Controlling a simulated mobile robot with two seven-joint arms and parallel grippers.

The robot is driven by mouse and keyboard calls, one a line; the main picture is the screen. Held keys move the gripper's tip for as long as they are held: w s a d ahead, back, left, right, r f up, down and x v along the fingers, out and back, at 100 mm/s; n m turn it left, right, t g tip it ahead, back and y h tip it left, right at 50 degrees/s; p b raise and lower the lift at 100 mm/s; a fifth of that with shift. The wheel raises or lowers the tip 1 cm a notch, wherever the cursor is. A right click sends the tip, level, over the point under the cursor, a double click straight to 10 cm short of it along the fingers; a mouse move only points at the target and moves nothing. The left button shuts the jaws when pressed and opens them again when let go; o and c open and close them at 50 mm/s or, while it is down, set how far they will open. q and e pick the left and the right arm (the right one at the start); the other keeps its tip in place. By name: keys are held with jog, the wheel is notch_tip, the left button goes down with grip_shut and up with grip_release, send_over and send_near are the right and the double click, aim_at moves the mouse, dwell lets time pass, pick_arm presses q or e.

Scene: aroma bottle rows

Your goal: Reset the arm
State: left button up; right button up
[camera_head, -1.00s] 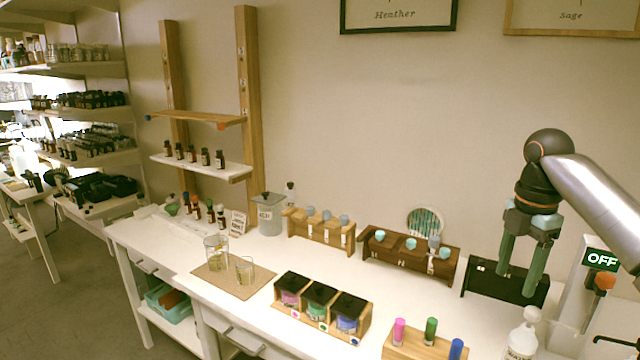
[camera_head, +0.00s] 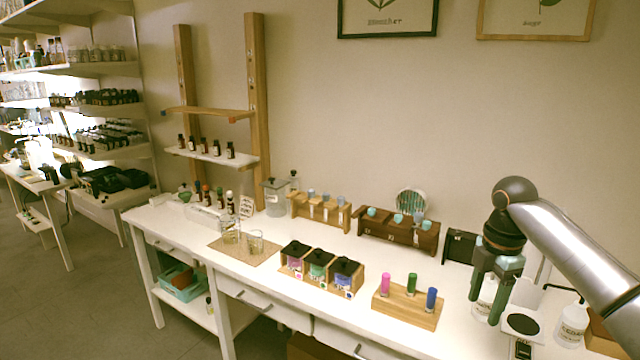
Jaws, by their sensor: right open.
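My right gripper (camera_head: 485,308) is at the right of the head view, on an arm that comes in from the right edge. Its two green fingers point down and are apart, with nothing held between them. It hangs over the right part of the white table (camera_head: 330,243), in front of a white bottle (camera_head: 484,297) that it partly hides. The wooden block with pink, green and blue vials (camera_head: 408,304) stands to its left. My left gripper is not in view.
A box of three black-lidded jars (camera_head: 320,268), a dark wooden rack (camera_head: 397,232) and a lighter rack (camera_head: 320,211) stand further left. A white bottle (camera_head: 573,322) stands right of the gripper. A wooden wall shelf (camera_head: 212,158) holds small bottles. The air above the table's middle is clear.

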jog(key=s+a+f+m+t+y, duration=0.1)
jog(key=a+f, duration=0.3)
jog(key=f, duration=0.4)
jog(key=s+a+f+m, duration=0.1)
jog(key=a+f+m, duration=0.1)
jog(key=a+f, duration=0.4)
jog(key=s+a+f+m+t+y, duration=0.1)
jog(key=s+a+f, duration=0.15)
jog(key=f, duration=0.65)
jog(key=s+a+f+m+t+y, duration=0.2)
jog(key=s+a+f+m, duration=0.2)
jog(key=s+a+f, duration=0.4)
jog(key=s+d+f+m+t, duration=0.1)
jog(key=s+d+m+t, duration=0.1)
jog(key=s+m, duration=0.3)
jog(key=s+d+f+m+t+h, duration=0.1)
jog(key=s+d+m, duration=0.4)
jog(key=s, duration=0.6)
jog(key=shift+s+f+t+h, duration=0.15)
jog(key=shift+f+t+h, duration=0.15)
jog(key=shift+t, duration=0.6)
